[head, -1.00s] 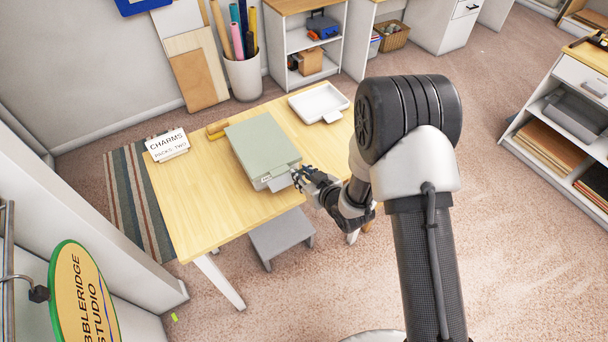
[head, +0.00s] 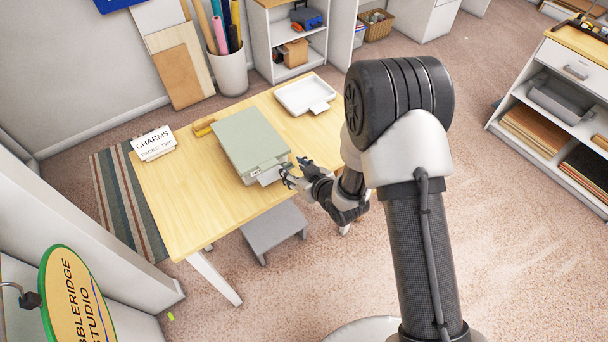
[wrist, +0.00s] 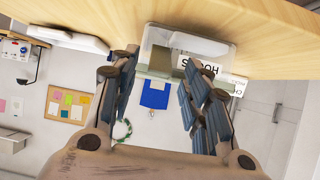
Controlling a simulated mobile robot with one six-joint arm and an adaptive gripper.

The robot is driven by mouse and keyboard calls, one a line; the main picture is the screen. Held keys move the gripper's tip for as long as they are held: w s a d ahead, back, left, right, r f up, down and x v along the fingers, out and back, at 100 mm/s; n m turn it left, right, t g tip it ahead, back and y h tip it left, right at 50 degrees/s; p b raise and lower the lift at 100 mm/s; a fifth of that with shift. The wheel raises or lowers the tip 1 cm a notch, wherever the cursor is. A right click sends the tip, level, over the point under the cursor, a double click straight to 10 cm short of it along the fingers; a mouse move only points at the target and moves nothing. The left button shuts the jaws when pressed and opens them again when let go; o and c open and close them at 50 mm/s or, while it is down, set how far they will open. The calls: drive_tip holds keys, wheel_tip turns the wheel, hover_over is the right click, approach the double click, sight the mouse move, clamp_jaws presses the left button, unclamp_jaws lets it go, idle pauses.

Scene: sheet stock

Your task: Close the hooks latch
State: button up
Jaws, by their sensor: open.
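The hooks box (head: 248,138) is a flat sage-green case lying with its lid down on the wooden table. A pale flap (head: 269,175), seemingly its latch, sticks out from its front edge. In the wrist view, which is upside down, the box (wrist: 215,42) shows at the table edge with its "HOOKS" label (wrist: 204,69) beside the grey-green flap (wrist: 160,62). My gripper (head: 286,177) is just in front of the box, by the flap. In the wrist view my gripper (wrist: 160,95) is open, its fingers spread below the flap. I cannot tell whether they touch it.
A white open tray (head: 306,94) with a front tab stands behind the box. A "CHARMS" sign (head: 154,143) and a yellow-handled tool (head: 203,126) lie to the left. A grey stool (head: 273,228) is under the table's front edge.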

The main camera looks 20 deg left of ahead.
drive_tip(key=v, duration=1)
drive_tip(key=shift+s+d+r, duration=0.2)
